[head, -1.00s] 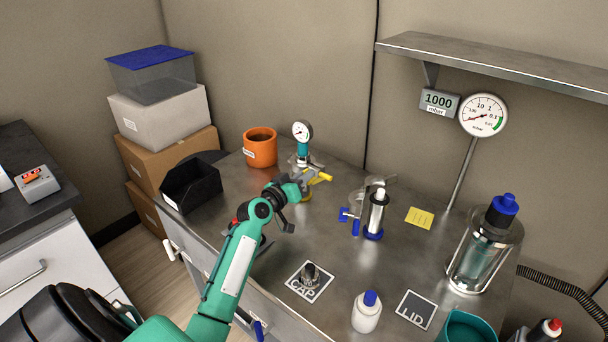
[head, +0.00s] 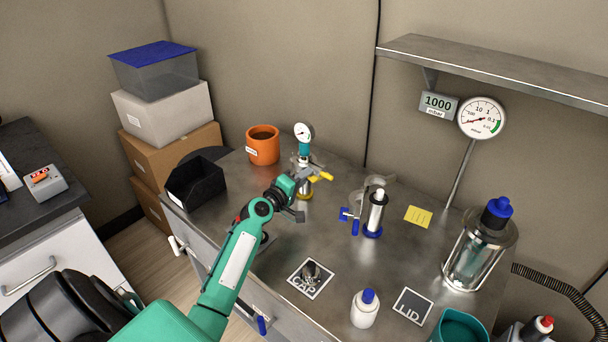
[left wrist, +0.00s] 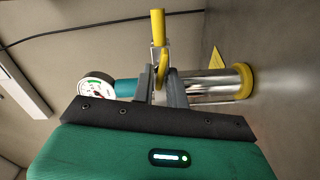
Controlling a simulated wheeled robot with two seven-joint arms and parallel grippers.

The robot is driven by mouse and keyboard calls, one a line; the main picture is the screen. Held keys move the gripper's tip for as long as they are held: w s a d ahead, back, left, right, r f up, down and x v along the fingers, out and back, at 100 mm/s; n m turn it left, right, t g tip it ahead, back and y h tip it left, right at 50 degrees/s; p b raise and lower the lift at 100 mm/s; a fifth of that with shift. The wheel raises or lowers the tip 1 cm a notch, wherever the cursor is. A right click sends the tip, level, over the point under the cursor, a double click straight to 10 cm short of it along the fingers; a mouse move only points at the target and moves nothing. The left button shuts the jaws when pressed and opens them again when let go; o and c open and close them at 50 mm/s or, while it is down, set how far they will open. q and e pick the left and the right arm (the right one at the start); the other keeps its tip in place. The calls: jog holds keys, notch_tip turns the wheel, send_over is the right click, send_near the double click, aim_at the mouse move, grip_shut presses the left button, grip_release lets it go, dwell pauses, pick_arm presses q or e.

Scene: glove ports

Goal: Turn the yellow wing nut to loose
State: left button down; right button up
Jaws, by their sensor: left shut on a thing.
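The yellow wing nut (head: 320,177) is on the side of a upright metal fitting (head: 305,187) with a teal section, a small gauge on top and a yellow base ring. In the left wrist view its yellow wing (left wrist: 158,30) sticks up past the fingers. My left gripper (head: 308,174) reaches in from the left and is shut on the wing nut. In the left wrist view the grey fingers (left wrist: 161,88) sit on both sides of its yellow part, and they hide some of it. My right gripper is not in view.
An orange pot (head: 263,148) and a black bin (head: 195,184) stand left of the fitting. A clamp stand with blue parts (head: 374,215) stands to the right. A white bottle (head: 364,312) and a glass vessel (head: 478,255) are nearer the front right.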

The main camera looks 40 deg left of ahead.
pick_arm(q)
jog(key=shift+n, duration=0.9)
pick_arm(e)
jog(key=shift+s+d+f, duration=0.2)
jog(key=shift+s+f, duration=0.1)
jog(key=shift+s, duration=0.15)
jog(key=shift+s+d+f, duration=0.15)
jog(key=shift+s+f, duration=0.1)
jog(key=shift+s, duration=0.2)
pick_arm(q)
jog(key=shift+f, duration=0.1)
jog(key=c, duration=1.7)
grip_release()
jog(key=shift+s, duration=0.1)
